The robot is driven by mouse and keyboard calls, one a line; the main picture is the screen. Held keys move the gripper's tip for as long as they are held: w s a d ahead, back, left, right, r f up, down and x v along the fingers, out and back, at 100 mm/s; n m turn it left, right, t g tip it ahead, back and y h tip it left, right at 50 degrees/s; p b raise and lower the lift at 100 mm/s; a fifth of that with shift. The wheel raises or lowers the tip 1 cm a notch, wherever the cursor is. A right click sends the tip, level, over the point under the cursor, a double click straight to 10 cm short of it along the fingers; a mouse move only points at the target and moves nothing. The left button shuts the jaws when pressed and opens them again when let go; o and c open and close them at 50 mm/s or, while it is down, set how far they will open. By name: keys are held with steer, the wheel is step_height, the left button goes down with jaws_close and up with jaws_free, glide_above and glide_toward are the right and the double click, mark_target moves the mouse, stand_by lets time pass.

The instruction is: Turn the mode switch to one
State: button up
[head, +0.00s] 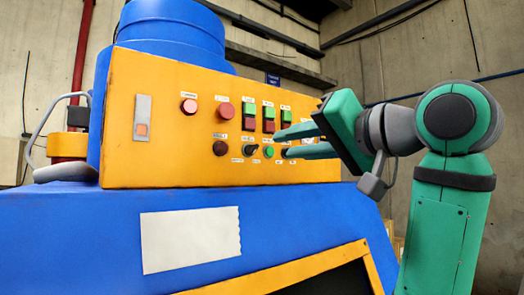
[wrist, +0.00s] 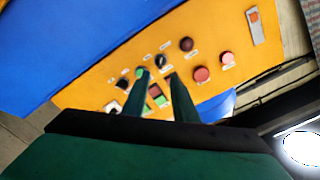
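The yellow control panel (head: 150,100) carries rotary switches, buttons and small labels too blurred to read. One black rotary switch (head: 251,150) sits in the lower row, left of a green button (head: 268,152); it also shows in the wrist view (wrist: 162,61). Another dark knob (wrist: 122,84) lies on the other side of the green button, and I cannot tell which is the mode switch. My gripper (head: 282,144) points at the panel from the right, its two green fingers apart with nothing between them. In the wrist view the fingertips (wrist: 158,77) are just short of the black switch.
A dark red-brown knob (head: 220,148), a red button (head: 225,111) and a pinkish one (head: 189,106) are further left. Red-green double buttons (head: 249,116) sit above the lower row, close to my fingers. A blue sloping housing (head: 110,230) lies below the panel.

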mark_target(257, 149)
steer(key=x, duration=0.8)
steer(key=shift+w+a, duration=0.25)
steer(key=shift+w, duration=0.05)
steer(key=shift+w+a, duration=0.35)
jaws_close()
steer(key=shift+w, duration=0.1)
